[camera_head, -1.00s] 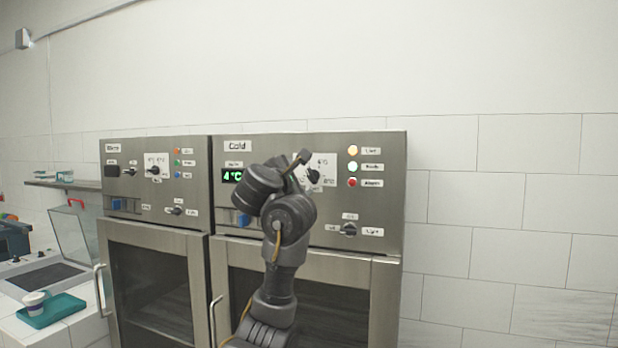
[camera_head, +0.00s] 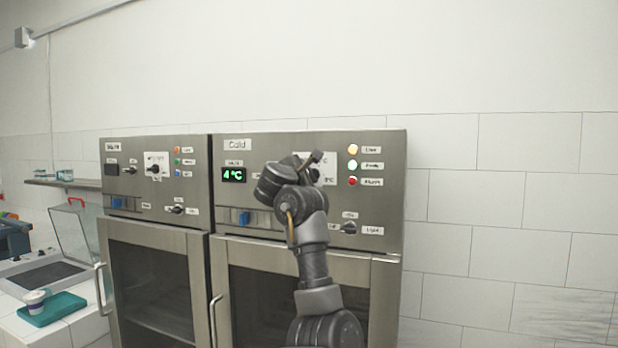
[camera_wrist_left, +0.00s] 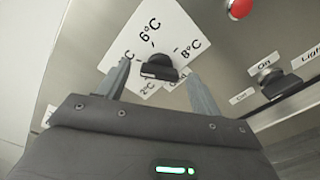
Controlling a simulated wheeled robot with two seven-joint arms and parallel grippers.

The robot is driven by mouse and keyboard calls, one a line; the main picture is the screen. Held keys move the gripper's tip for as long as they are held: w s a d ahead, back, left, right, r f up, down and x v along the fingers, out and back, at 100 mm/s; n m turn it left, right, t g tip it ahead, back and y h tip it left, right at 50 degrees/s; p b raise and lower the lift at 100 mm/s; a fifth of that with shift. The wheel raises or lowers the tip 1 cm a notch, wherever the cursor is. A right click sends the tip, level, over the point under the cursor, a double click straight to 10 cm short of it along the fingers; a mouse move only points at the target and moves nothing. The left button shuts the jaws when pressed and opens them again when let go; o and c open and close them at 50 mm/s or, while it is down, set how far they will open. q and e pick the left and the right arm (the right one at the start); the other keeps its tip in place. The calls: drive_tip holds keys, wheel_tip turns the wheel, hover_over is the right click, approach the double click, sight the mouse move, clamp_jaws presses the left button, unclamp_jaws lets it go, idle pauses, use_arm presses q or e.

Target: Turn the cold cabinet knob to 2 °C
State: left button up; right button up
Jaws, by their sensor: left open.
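The cold cabinet knob is a black knob on a white dial plate (camera_wrist_left: 128,40). In the left wrist view the knob (camera_wrist_left: 157,68) shows between the two spread fingers of my open left gripper (camera_wrist_left: 159,74), with a gap on each side. Marks for 6 °C, 8 °C and 2 °C are readable; another is partly hidden by the left finger. In the head view my left gripper (camera_head: 308,161) is in front of the dial and hides most of it. The cold cabinet's green display (camera_head: 233,175) reads 4 °C. My right gripper is not in view.
Yellow, green and red lamps (camera_head: 352,181) are right of the dial. A Light switch (camera_head: 348,227) sits below, and a blue switch (camera_head: 244,218) at lower left. The similar warm cabinet (camera_head: 155,240) stands on the left. The tiled wall at right is bare.

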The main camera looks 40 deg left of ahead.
use_arm(q)
drive_tip(key=c, duration=1)
drive_tip(key=shift+n, duration=0.3)
drive_tip(key=shift+f+n+b, duration=0.1)
drive_tip(key=shift+n+b, duration=1.95)
drive_tip(key=shift+n, duration=3.65)
drive_tip(key=o, duration=1)
